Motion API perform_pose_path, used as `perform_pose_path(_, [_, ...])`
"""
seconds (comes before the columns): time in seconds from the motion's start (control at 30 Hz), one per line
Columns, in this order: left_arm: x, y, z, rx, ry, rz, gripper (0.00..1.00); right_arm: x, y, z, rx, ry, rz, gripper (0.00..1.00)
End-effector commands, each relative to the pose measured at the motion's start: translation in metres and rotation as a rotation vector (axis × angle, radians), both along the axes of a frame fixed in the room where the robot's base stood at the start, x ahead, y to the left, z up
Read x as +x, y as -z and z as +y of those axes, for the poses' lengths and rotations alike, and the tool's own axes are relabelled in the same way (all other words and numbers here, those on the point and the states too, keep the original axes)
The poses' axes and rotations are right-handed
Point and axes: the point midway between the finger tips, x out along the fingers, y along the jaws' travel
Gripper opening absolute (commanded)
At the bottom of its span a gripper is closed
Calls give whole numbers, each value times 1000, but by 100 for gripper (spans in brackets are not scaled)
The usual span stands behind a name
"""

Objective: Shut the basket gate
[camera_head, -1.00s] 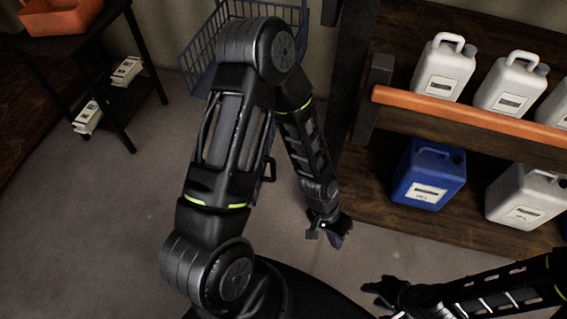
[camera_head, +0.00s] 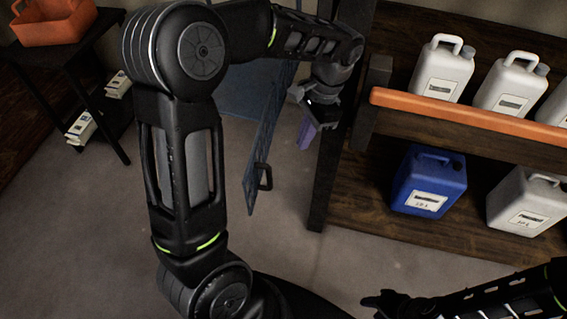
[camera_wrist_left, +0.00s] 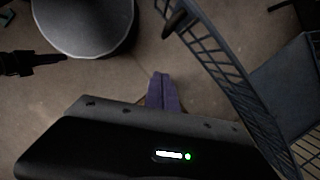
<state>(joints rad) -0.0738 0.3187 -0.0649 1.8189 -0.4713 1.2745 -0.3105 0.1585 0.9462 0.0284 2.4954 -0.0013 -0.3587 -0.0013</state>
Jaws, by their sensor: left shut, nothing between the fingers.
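The basket gate (camera_head: 262,150) is a blue-grey mesh panel that stands swung out from the blue basket (camera_head: 236,92), with a dark handle (camera_head: 265,177) near its free end. My arm hides much of the basket. My left gripper (camera_head: 306,134), with purple fingers, is shut and empty to the right of the gate, apart from it. In the left wrist view the shut fingers (camera_wrist_left: 163,92) point at the floor, and the gate (camera_wrist_left: 232,85) with its handle (camera_wrist_left: 180,22) lies to their right. My right gripper (camera_head: 375,304) is low at the right; its jaws are unclear.
A wooden rack with an orange rail (camera_head: 470,112) stands close to the right of my left gripper, holding white jugs (camera_head: 444,72) and a blue jug (camera_head: 428,182). A dark side table with an orange bin (camera_head: 52,24) stands at far left. The floor between is clear.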

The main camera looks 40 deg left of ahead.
Motion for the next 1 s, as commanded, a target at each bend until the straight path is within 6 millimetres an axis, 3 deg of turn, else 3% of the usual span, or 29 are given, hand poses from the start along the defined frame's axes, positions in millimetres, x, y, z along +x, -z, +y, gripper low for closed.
perform_pose_path(0.27, [-5,23,3,-1,-3,3,0,0,2,0,0,0,0,38])
perform_pose_path(0.67, [-22,98,13,0,-1,5,0,0,6,0,0,0,0,38])
perform_pose_path(1.0, [-53,97,33,-2,-1,0,0,0,1,0,0,0,0,38])
